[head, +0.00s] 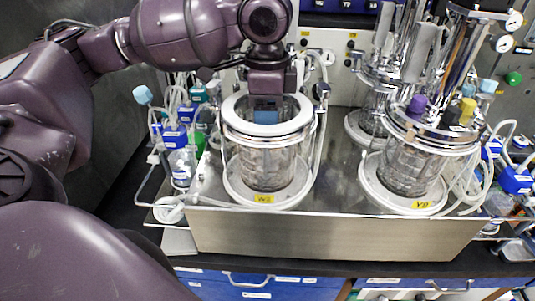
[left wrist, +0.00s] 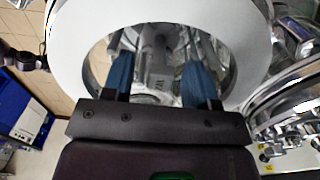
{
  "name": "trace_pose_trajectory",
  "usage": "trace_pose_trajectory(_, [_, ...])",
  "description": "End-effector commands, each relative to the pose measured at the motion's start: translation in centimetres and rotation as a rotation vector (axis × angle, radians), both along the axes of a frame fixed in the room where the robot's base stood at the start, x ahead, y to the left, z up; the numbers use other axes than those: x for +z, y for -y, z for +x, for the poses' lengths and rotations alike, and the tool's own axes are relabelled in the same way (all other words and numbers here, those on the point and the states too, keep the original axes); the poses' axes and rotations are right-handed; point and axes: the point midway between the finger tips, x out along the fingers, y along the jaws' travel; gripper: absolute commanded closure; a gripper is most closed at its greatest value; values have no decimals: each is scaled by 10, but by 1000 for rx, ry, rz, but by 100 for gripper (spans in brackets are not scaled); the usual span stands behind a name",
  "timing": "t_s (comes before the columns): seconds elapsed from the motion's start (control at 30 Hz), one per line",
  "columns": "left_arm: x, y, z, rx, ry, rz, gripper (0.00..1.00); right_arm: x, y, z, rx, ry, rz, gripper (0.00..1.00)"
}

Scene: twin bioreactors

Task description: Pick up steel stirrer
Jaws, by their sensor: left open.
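My left gripper (head: 265,115) points down into the open mouth of the left glass vessel (head: 268,170), inside its white ring (head: 237,128). In the left wrist view its two blue fingers (left wrist: 160,66) stand apart and reach through the white ring (left wrist: 70,55). Between and beyond them are shiny metal parts inside the vessel, which look like the steel stirrer (left wrist: 160,48). I cannot tell its exact outline or whether a finger touches it. In the head view the gripper hides the stirrer. My right gripper is in neither view.
A second vessel (head: 408,168) with a crowded metal head plate stands at the right on the same steel base (head: 330,235). Tubes run close beside the left vessel. Blue-capped bottles (head: 182,165) stand at its left. Blue drawers (head: 255,284) are below the bench.

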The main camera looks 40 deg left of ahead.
Motion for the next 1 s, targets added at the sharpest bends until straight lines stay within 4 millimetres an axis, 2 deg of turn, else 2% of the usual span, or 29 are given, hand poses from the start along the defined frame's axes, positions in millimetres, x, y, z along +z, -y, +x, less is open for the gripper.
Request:
trace_pose_trajectory(0.13, [1, 0, 0, 0, 0, 0, 48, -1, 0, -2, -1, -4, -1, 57])
trace_pose_trajectory(0.47, [1, 0, 0, 0, 0, 0, 99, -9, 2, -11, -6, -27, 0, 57])
trace_pose_trajectory(0.87, [2, 0, 0, 0, 1, 0, 100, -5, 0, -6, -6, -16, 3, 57])
trace_pose_trajectory(1.0, [11, 0, 0, 0, 2, 0, 100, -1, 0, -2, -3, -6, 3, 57])
